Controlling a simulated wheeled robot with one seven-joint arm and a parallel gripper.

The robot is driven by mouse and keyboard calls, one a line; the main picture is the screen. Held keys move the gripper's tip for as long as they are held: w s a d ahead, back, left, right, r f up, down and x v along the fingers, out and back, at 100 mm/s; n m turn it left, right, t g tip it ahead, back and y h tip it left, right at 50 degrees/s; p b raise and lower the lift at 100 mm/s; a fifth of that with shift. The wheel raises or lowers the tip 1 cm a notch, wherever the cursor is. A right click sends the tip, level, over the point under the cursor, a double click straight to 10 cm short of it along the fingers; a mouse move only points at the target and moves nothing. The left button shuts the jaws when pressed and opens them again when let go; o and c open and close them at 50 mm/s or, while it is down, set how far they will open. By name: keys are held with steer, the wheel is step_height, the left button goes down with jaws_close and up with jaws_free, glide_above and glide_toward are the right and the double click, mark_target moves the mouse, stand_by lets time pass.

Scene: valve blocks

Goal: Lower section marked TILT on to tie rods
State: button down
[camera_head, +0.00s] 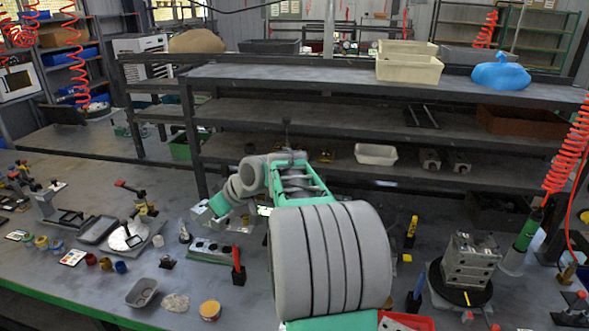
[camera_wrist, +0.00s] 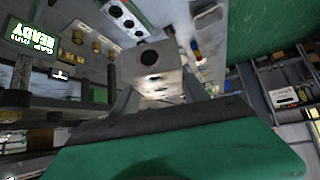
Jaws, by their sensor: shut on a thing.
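In the wrist view my gripper (camera_wrist: 158,88) is shut on a pale grey metal section (camera_wrist: 152,62) with dark round holes in its face. No TILT mark can be read on it. In the head view my green wrist (camera_head: 222,203) is over the left-middle of the bench, and the fingers and held section are not clear there. A stack of grey valve sections (camera_head: 470,262) stands on a round black base (camera_head: 450,293) at the right of the bench, well apart from my gripper. Tie rods cannot be made out clearly.
A green tray (camera_head: 208,257) with a holed grey block lies near my wrist. Red-handled (camera_head: 238,264) and yellow-handled (camera_head: 411,231) tools stand on the bench. Shelves (camera_head: 330,118) rise behind. A red coiled hose (camera_head: 568,150) hangs right of the stack. My forearm covers the middle.

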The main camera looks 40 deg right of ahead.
steer(key=s+d+n+y+p, duration=0.1)
steer(key=s+d+p, duration=0.3)
steer(key=d, duration=0.7)
steer(key=s+d+r+n+g+y+p, duration=0.1)
steer(key=s+d+p, duration=0.3)
steer(key=d, duration=0.7)
steer(key=shift+d+r+n+g+y+p, duration=0.2)
steer(key=shift+r+n+g+y+p, duration=0.15)
steer(key=shift+n, duration=0.55)
steer(key=shift+s, duration=0.1)
steer(key=shift+f+b, duration=2.25)
steer(key=shift+f, duration=0.7)
steer(key=shift+f+b, duration=3.7)
steer(key=shift+f, duration=1.5)
